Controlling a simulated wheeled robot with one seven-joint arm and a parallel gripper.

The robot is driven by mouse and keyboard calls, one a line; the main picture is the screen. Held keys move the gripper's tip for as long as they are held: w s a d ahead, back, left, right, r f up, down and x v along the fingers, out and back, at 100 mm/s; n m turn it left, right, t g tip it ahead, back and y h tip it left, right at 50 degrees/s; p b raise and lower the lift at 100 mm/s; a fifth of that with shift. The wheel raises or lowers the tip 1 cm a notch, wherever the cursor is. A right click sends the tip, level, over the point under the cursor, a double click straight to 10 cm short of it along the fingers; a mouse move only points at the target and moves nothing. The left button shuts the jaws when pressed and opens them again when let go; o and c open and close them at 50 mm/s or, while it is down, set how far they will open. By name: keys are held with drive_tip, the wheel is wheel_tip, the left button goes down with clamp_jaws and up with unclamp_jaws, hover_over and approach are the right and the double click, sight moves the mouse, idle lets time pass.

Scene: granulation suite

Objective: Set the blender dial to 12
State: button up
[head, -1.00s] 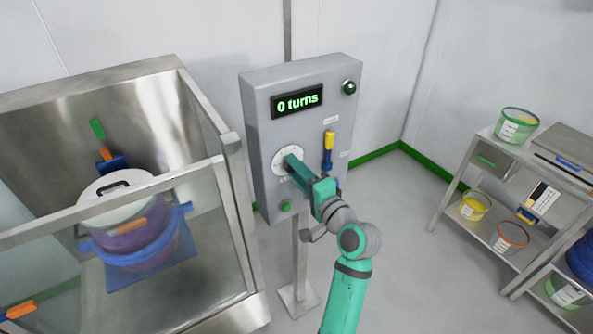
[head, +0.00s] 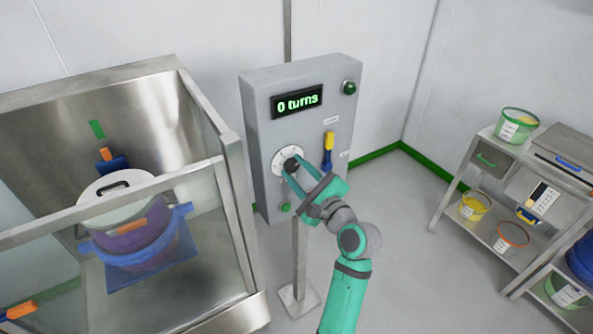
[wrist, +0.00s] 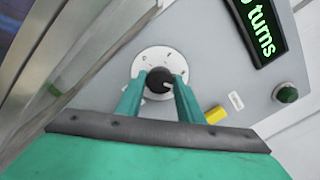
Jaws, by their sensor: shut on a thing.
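The blender dial is a dark round knob (head: 291,164) on a white marked plate (head: 282,154), low on the left of the grey control panel (head: 262,185). The display (head: 297,101) above it reads "0 turns" in green. My gripper (head: 306,163) reaches the dial from the lower right, with its jaws shut on the knob. In the wrist view the knob (wrist: 158,80) sits between the two teal fingers (wrist: 155,92). A pale mark shows on the knob's face. The plate's markings are too small to read.
A steel, glass-fronted enclosure (head: 235,170) stands close on the left. A shelf rack (head: 455,190) with tubs is at right; floor between is clear.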

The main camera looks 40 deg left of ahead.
drive_tip(key=m, duration=0.6)
drive_tip(key=shift+f+m, duration=0.1)
drive_tip(key=shift+m, duration=0.2)
idle(0.4)
drive_tip(key=o, duration=1.1)
drive_tip(key=shift+c, duration=0.2)
drive_tip(key=shift+d, duration=0.1)
drive_tip(key=v, duration=1)
drive_tip(key=shift+s+d, duration=0.15)
drive_tip(key=shift+d, duration=0.15)
